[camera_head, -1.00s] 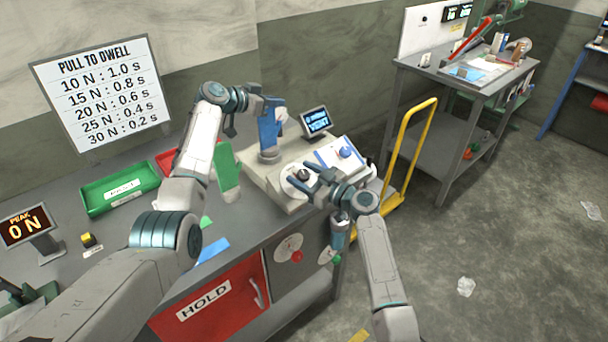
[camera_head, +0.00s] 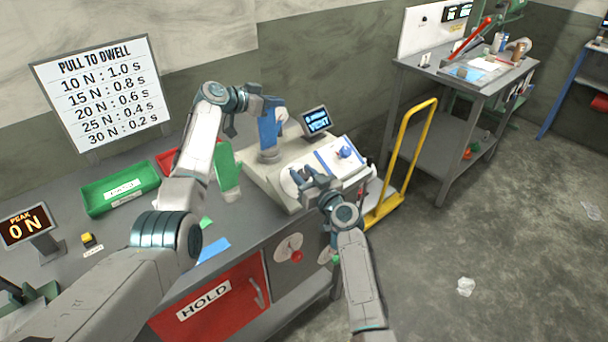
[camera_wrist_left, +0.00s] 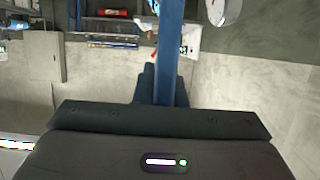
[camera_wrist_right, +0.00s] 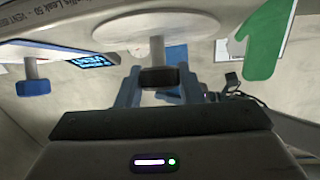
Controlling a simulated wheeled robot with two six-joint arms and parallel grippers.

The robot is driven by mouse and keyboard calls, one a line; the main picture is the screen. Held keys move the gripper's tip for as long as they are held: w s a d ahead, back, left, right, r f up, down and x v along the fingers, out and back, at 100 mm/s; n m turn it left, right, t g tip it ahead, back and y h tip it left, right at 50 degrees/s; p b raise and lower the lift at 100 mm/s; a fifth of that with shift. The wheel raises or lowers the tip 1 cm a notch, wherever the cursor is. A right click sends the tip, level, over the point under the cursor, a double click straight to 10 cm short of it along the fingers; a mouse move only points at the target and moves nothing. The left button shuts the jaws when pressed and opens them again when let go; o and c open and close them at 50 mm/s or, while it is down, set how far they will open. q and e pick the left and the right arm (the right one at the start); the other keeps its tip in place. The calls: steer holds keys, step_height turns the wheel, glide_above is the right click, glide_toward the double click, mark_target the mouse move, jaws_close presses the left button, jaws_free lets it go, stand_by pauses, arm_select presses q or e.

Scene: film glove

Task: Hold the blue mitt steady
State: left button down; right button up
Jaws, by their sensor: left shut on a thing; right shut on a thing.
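The blue mitt (camera_head: 268,132) stands upright on the machine (camera_head: 262,176) on the bench. My left gripper (camera_head: 268,101) is shut on its upper part; the left wrist view shows the mitt edge-on as a blue strip (camera_wrist_left: 169,50) between the fingers. My right gripper (camera_head: 303,179) is at the round white dial (camera_head: 288,182) on the machine's top. In the head view the gripper largely hides the knob. The small screen (camera_head: 317,121) reads VENT.
A green mitt (camera_head: 228,170) stands left of the machine. A blue knob (camera_head: 345,152) sits on the machine's right part. Green (camera_head: 120,188) and red (camera_head: 172,160) trays lie on the bench. A yellow-handled cart (camera_head: 408,160) stands to the right. The peak display (camera_head: 27,226) reads 0 N.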

stand_by(0.3)
steer(key=o, duration=1)
steer(key=shift+c, duration=0.2)
steer(key=v, duration=1.2)
steer(key=shift+f, duration=0.1)
